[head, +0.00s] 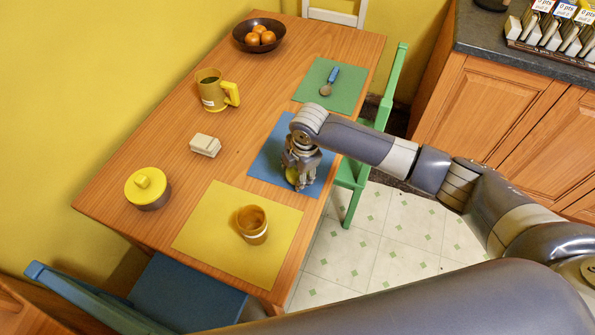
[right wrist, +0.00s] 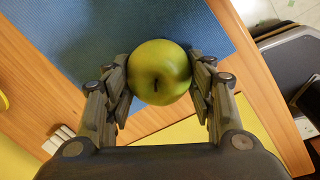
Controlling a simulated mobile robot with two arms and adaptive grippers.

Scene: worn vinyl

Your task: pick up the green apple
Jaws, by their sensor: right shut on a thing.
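The green apple (right wrist: 159,72) sits between the two fingers of my right gripper (right wrist: 160,88) in the right wrist view, with both fingers against its sides. In the head view the apple (head: 292,175) is mostly hidden behind the right gripper (head: 296,177), over the blue placemat (head: 264,166). I cannot tell whether the apple still touches the mat. My left gripper is not in view.

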